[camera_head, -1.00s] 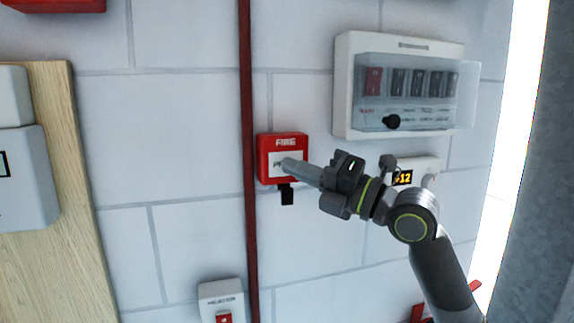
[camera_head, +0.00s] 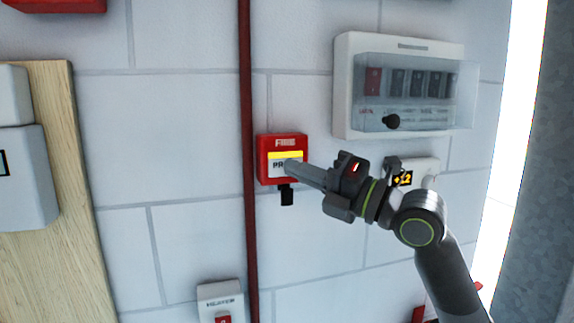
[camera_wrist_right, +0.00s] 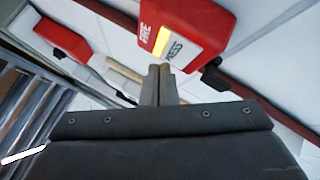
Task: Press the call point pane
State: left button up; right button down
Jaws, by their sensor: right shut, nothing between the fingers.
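The fire call point (camera_head: 282,144) is a red box on the white wall, with a white pane (camera_head: 278,164) lettered in black. A yellow band shows across the top of the pane. My right gripper (camera_head: 290,166) is shut and empty, its fingertips in front of the pane's right part and hiding some lettering. In the right wrist view the call point (camera_wrist_right: 195,22) is at the top, with the pane (camera_wrist_right: 174,48) reading PRESS beside the yellow strip. The shut fingertips (camera_wrist_right: 159,70) lie close to the pane; I cannot tell if they touch. My left gripper is not in view.
A dark red pipe (camera_head: 247,220) runs down the wall just left of the call point. A breaker box (camera_head: 345,100) with a clear cover is at upper right. A small display unit (camera_head: 425,168) is partly behind my right arm. A white switch box (camera_head: 222,292) is below.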

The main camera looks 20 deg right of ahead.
jog(key=s, duration=0.6)
dwell(0.4)
jog(key=shift+d, duration=0.1)
